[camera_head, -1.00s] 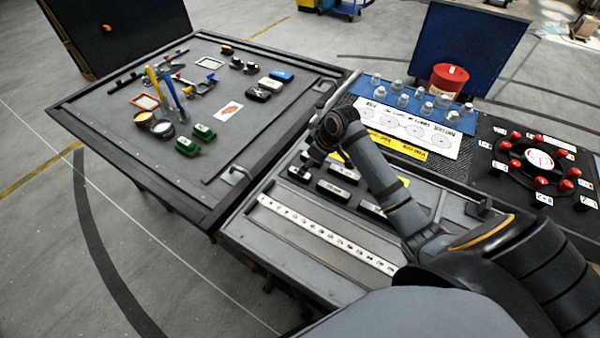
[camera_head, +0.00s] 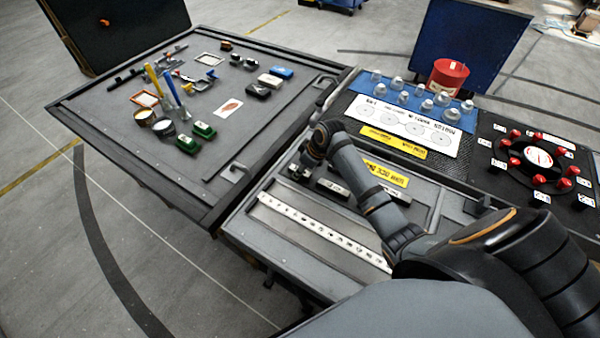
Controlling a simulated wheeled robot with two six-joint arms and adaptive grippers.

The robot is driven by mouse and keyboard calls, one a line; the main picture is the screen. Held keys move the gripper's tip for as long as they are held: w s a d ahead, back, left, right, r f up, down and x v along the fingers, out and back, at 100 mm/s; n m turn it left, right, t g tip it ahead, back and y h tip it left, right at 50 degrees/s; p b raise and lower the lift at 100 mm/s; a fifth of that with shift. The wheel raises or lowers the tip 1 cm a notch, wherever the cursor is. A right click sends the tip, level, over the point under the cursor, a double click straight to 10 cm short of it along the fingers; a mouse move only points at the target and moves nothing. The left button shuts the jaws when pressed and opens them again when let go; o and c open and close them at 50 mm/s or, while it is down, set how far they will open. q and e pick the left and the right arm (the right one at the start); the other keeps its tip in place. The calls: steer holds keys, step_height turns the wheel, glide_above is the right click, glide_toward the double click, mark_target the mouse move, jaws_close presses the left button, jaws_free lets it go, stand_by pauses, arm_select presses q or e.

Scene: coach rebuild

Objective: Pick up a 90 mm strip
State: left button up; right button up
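Short dark bars with pale printed tops lie in the grey tray (camera_head: 262,225); these may be the strips, but their lengths cannot be read. One bar (camera_head: 334,187) shows left of my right forearm, and others are hidden behind the arm. My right gripper (camera_head: 299,172) points down at the tray's far left corner, beside or over a bar there. Its fingers are small and dark, so I cannot tell whether they are open or hold anything. A yellow label (camera_head: 386,173) lies behind the forearm, its print unclear. My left gripper is out of view.
A long white numbered strip (camera_head: 320,230) lies along the tray's near side. A mat with clear knobs, a red tin (camera_head: 448,78) and a ring of red-topped pieces (camera_head: 538,158) are to the right. The left bench (camera_head: 110,150) holds tools, cups and green blocks.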

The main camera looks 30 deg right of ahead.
mark_target(297, 167)
jaws_close()
steer(key=shift+w+r, duration=0.1)
steer(key=shift+r, duration=0.15)
steer(key=r, duration=0.1)
steer(key=r+b, duration=0.1)
steer(key=r, duration=0.1)
steer(key=shift+d+b, duration=0.2)
steer(key=shift+b, duration=0.1)
steer(key=w+d+r+b, duration=0.3)
steer(key=d+r, duration=0.6)
steer(key=d, duration=0.4)
steer(key=shift+w+r+b, duration=0.2)
steer(key=shift+w+b, duration=0.1)
